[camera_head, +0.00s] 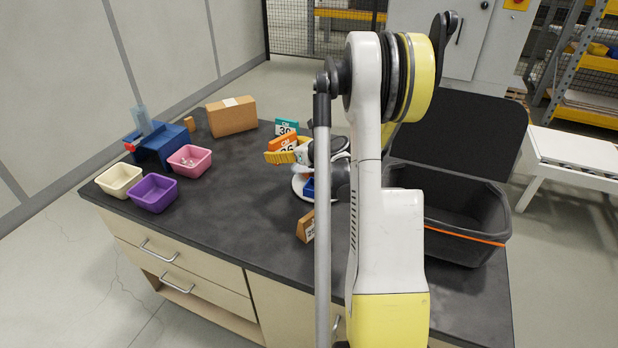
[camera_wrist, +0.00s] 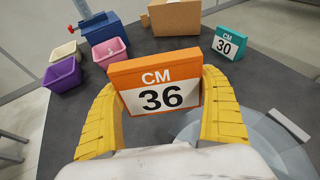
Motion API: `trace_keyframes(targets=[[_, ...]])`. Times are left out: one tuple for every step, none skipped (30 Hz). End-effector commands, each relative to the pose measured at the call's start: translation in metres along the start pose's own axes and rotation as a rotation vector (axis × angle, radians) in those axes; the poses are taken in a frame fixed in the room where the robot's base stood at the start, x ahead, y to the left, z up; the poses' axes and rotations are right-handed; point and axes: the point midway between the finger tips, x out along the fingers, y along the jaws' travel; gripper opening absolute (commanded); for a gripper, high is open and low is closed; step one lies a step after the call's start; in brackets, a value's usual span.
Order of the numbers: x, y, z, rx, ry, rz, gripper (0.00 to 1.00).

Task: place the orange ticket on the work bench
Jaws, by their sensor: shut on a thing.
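The orange ticket (camera_wrist: 158,85), marked "CM 36", is between the two yellow fingers of my gripper (camera_wrist: 164,112) in the wrist view. My gripper is shut on its left and right edges and the number faces the wrist camera. In the head view the orange ticket (camera_head: 283,143) and my gripper (camera_head: 288,151) are over the middle of the dark work bench (camera_head: 240,190), partly hidden by my arm. I cannot tell whether the ticket touches the bench top.
A teal ticket (camera_head: 287,127) and a cardboard box (camera_head: 231,117) stand behind. Pink (camera_head: 189,160), purple (camera_head: 153,193) and cream (camera_head: 120,181) bins and a blue device (camera_head: 158,142) are at left. A brown ticket (camera_head: 306,227) stands in front. A black crate (camera_head: 460,215) is right. The bench's left-middle is clear.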

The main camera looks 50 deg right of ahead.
Motion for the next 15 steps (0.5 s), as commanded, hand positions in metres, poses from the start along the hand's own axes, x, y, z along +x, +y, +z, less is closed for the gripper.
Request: trace_keyframes(targets=[[0.004, 0.002, -0.002, -0.001, 0.0, 0.001, 0.71], [0.007, 0.004, -0.003, -0.001, 0.0, 0.002, 0.71], [0.013, 0.007, -0.005, -0.002, 0.0, 0.002, 0.71], [0.019, 0.01, -0.007, -0.002, 0.001, 0.003, 0.71], [0.026, 0.014, -0.009, -0.002, 0.001, 0.004, 0.71], [0.036, 0.019, -0.012, -0.003, 0.0, 0.004, 0.71], [0.044, 0.024, -0.014, -0.003, 0.0, 0.005, 0.71], [0.052, 0.027, -0.016, -0.002, 0.0, 0.004, 0.71], [0.063, 0.033, -0.019, -0.004, 0.001, 0.005, 0.71], [0.07, 0.036, -0.021, -0.002, 0.0, 0.004, 0.71], [0.078, 0.04, -0.022, -0.002, -0.001, 0.004, 0.71], [0.086, 0.044, -0.024, -0.003, 0.001, 0.003, 0.71], [0.093, 0.048, -0.025, -0.002, 0.0, 0.003, 0.71], [0.098, 0.051, -0.026, -0.002, 0.0, 0.003, 0.71], [0.104, 0.053, -0.028, -0.002, 0.0, 0.002, 0.71]])
